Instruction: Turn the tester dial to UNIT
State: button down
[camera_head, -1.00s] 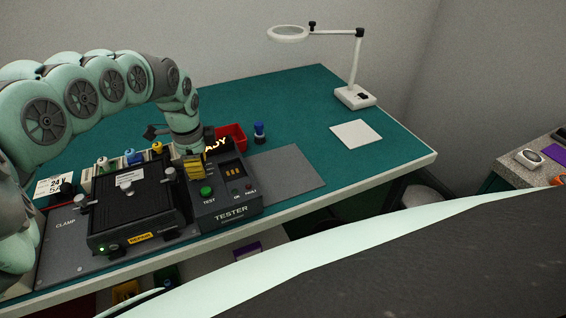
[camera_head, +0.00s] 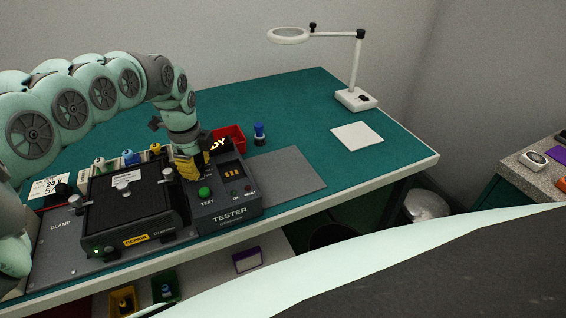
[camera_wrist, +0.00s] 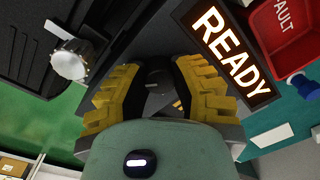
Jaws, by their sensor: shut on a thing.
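The tester (camera_head: 228,205) is a dark box with a green TEST button (camera_head: 205,192) on the workbench. Its lit sign (camera_wrist: 226,52) reads READY in the wrist view. My gripper (camera_head: 190,172) has yellow fingers and points down at the tester's upper left part. In the wrist view my gripper (camera_wrist: 160,90) is shut on a dark round knob, the dial (camera_wrist: 158,72), between the yellow fingers. The dial's pointer and the position labels around it are mostly hidden, so I cannot tell its setting.
A black unit with a REPAIR label (camera_head: 137,239) sits in the clamp fixture left of the tester. A red bin (camera_head: 232,136) and a blue-topped object (camera_head: 259,131) stand behind. A magnifier lamp (camera_head: 356,98) and white pad (camera_head: 357,136) are at right. The grey mat (camera_head: 290,172) is clear.

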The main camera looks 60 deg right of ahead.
jog(key=c, duration=1)
grip_release()
jog(key=shift+o, duration=0.2)
